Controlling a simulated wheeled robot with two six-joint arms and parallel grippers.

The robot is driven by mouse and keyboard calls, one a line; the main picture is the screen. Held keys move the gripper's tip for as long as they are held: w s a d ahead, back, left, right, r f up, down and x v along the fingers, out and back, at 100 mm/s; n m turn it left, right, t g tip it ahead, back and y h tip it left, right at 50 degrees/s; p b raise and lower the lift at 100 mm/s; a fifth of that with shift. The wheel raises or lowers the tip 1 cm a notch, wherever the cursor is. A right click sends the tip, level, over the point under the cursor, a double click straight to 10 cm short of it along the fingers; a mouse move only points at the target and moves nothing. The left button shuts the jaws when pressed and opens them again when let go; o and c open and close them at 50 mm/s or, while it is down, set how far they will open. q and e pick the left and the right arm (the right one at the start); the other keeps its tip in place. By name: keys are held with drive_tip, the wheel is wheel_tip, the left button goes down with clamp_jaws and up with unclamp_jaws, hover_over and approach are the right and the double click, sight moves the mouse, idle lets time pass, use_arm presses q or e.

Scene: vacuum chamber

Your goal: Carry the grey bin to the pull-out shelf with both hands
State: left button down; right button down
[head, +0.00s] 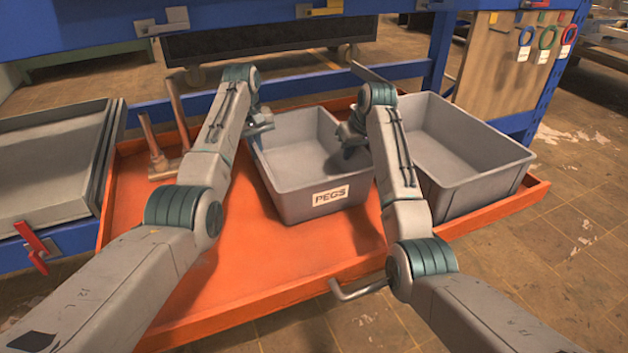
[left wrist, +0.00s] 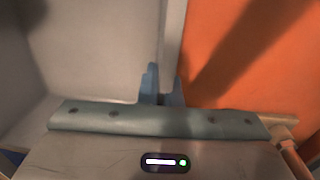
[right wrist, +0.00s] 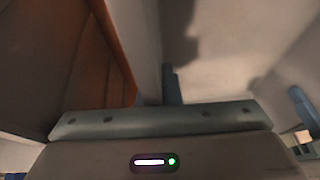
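The grey bin (head: 291,191) with a "PEGS" label is over the middle of the orange pull-out shelf (head: 250,262). It looks level and empty; I cannot tell whether its base touches the shelf. My left gripper (head: 262,122) is at its left rim. In the left wrist view the fingers (left wrist: 165,88) lie on both sides of the bin wall (left wrist: 173,35). My right gripper (head: 345,136) is at its right rim. In the right wrist view one finger (right wrist: 172,85) stands inside the wall (right wrist: 137,40); the other is mostly hidden. Both grippers look closed on the rim.
A larger grey bin (head: 460,130) stands at the right of the shelf. Grey trays (head: 50,165) with a red handle (head: 35,240) lie further left. A bar handle (head: 358,290) juts from the shelf's front.

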use_arm(q)
drive_tip(key=shift+f, duration=0.35)
use_arm(e)
drive_tip(key=shift+d+f, duration=0.1)
drive_tip(key=shift+f, duration=0.3)
use_arm(q)
drive_tip(key=c, duration=1.6)
unclamp_jaws()
drive_tip(key=shift+r, duration=0.15)
use_arm(e)
drive_tip(key=c, duration=1.6)
unclamp_jaws()
drive_tip(key=shift+r, duration=0.15)
drive_tip(key=shift+s+r, duration=0.1)
drive_tip(key=shift+r, duration=0.05)
use_arm(q)
drive_tip(key=r, duration=1.2)
drive_tip(key=shift+s+a, duration=0.2)
drive_tip(key=shift+a, duration=0.2)
use_arm(e)
drive_tip(key=v, duration=1.1)
drive_tip(key=shift+s+r, duration=0.1)
drive_tip(key=shift+r, duration=0.25)
use_arm(q)
drive_tip(key=shift+f, duration=0.1)
use_arm(e)
drive_tip(key=shift+f, duration=0.1)
